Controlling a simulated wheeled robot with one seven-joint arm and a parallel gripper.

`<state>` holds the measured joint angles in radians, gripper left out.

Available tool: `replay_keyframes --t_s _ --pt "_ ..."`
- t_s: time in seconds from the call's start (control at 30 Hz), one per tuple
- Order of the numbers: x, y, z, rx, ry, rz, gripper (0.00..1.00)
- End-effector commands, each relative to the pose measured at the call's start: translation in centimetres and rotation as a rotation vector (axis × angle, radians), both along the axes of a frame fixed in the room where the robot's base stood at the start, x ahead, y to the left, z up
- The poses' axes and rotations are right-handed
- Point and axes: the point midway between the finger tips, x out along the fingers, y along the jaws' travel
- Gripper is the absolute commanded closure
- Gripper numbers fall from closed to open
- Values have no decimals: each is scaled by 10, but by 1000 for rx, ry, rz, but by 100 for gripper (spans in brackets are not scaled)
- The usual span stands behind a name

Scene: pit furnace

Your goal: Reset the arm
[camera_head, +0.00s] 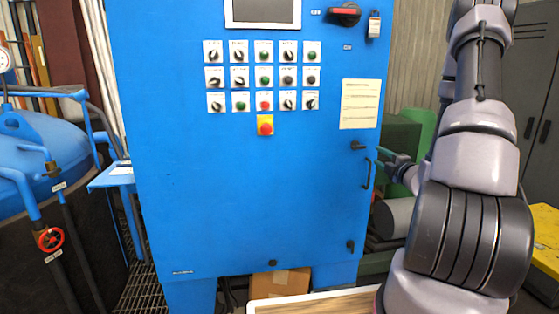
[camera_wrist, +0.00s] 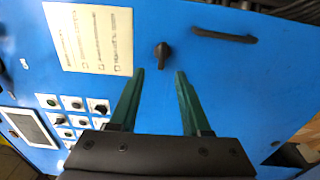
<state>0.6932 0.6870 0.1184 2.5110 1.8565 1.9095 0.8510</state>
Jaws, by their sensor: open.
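My gripper (camera_wrist: 159,75) is open and empty in the wrist view, its two green fingers apart in front of the blue cabinet (camera_wrist: 215,85). A black latch knob (camera_wrist: 162,55) on the cabinet shows just beyond and between the fingertips. In the head view my arm rises on the right, and my gripper (camera_head: 384,155) shows small beside the cabinet's right edge, near the knob (camera_head: 357,145) and the black door handle (camera_head: 367,174). The handle (camera_wrist: 224,35) also shows in the wrist view. Part of the gripper is hidden behind my arm.
The cabinet (camera_head: 250,200) carries rows of switches and buttons, a red emergency stop (camera_head: 265,125), a screen (camera_head: 263,12) and a paper sheet (camera_head: 360,104). A blue vessel (camera_head: 40,160) with a red valve wheel (camera_head: 50,239) stands left. A cardboard box (camera_head: 280,282) sits below.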

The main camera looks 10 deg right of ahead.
Motion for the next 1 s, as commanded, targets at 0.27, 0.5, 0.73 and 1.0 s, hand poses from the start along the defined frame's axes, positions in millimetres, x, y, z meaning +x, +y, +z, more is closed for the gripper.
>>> replay_keyframes --t_s 0.27,0.5,0.73,1.0 --pt "-12 137 92 -477 -172 511 52" --pt "-94 248 136 -1118 -450 1015 52" --pt "-178 278 144 -1800 -796 1378 52" --pt "-233 245 165 2337 1086 -1403 52"
